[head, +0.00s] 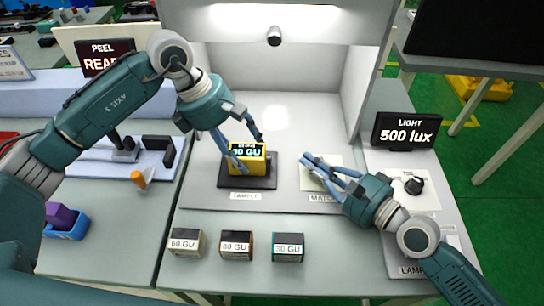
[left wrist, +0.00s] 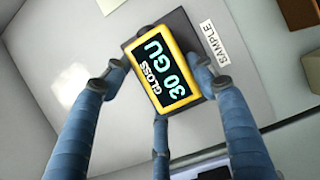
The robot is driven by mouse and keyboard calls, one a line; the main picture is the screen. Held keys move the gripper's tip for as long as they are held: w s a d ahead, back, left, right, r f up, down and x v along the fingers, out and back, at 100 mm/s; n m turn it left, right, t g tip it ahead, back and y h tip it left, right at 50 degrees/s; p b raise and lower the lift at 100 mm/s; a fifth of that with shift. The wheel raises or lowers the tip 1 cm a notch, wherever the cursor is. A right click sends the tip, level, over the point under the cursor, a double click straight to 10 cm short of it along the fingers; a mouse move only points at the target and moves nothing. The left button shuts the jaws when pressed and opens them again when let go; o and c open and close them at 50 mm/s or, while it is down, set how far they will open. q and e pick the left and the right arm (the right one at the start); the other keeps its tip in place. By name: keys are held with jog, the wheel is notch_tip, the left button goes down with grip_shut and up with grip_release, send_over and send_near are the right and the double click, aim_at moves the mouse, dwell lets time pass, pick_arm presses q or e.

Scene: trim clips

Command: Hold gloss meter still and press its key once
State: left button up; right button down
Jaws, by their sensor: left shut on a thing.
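The gloss meter (head: 237,165) is a yellow box whose dark screen reads "GLOSS 30 GU" in the left wrist view (left wrist: 163,75). It rests on a dark plate (head: 262,182) behind the SAMPLE label. My left gripper (head: 248,152) is shut on the meter, with fingers around its sides; they also show in the left wrist view (left wrist: 158,72). I cannot make out the key. My right gripper (head: 315,166) is empty, apart from the meter, above the pale MATCH card (head: 308,184). I cannot tell how far its fingers are spread.
Three small blocks with GU labels stand in front: pale (head: 187,243), brown (head: 236,245) and dark (head: 288,247). A black knob (head: 414,186) and the "500 lux" light display (head: 406,131) are at the right. White booth walls (head: 366,75) enclose the back.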

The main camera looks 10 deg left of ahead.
pick_arm(q)
jog(key=o, duration=1.4)
jog(key=shift+r, duration=0.1)
